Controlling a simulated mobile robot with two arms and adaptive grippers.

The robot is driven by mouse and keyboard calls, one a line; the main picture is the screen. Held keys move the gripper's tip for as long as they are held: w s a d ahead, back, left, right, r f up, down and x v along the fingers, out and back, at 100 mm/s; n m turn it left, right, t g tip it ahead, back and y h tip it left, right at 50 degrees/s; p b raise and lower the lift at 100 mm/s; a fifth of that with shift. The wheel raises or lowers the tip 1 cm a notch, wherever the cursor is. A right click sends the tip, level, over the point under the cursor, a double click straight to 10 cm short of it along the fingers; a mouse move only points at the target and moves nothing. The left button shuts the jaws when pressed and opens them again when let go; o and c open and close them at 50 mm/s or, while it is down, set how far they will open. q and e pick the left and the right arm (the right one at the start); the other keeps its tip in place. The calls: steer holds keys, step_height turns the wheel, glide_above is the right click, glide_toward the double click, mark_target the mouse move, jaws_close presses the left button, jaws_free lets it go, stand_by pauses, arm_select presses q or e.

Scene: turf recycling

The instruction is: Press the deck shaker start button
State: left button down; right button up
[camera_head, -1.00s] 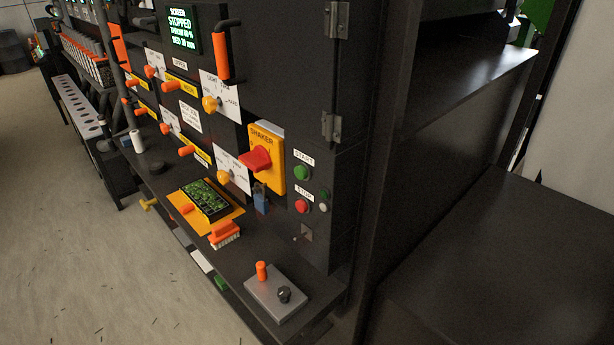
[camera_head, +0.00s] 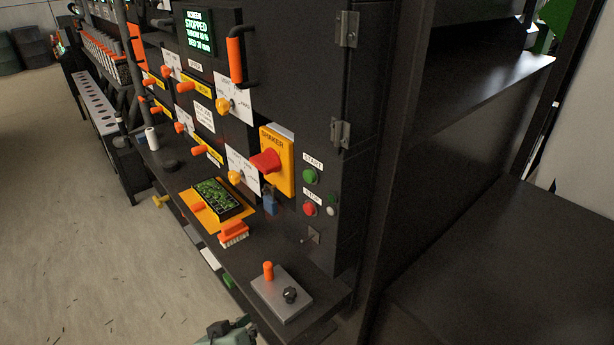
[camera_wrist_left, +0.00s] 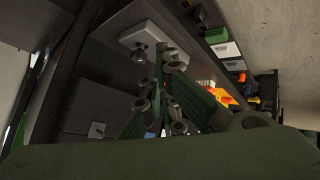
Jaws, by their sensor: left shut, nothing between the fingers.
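The green start button (camera_head: 310,176) sits on the dark panel face under a START label (camera_head: 313,161), right of the yellow shaker switch plate (camera_head: 286,170) with its red handle. The red stop button (camera_head: 309,208) is below it. My left gripper (camera_head: 229,330) shows only in part at the bottom edge of the head view, low and well apart from the button. In the left wrist view my left gripper (camera_wrist_left: 159,52) is shut and empty, with its fingertips before the ledge. The start button cannot be made out there. My right gripper is out of view.
A ledge (camera_head: 217,250) juts out below the panel. It bears a grey control box (camera_head: 281,294) with an orange stick and black knob, an orange brush (camera_head: 233,234) and an orange-framed display (camera_head: 222,199). A screen (camera_head: 199,31) reads STOPPED. Open floor lies left.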

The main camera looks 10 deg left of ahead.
mark_target(308, 177)
arm_select(q)
steer(key=w+r+n+t, duration=0.4)
steer(key=r+t, duration=0.1)
steer(key=r, duration=0.4)
steer(key=w+a+r+n+t, duration=0.1)
steer(key=w+r+n+t, duration=0.3)
steer(key=r, duration=0.5)
steer(key=w+r+n+t+h, duration=0.1)
steer(key=w+r+n+t, duration=0.3)
steer(key=r+n+t, duration=0.2)
step_height(308, 177, up, 3)
steer(key=shift+w+a+f, duration=0.1)
steer(key=shift+w+a, duration=0.1)
steer(key=shift+a, duration=0.15)
steer(key=shift+w+d, duration=0.1)
steer(key=w+d+b, duration=0.2)
steer(key=w+d, duration=0.3)
steer(key=w, duration=0.1)
steer(key=shift+w+d+b, duration=0.15)
steer(key=shift+w+b, duration=0.25)
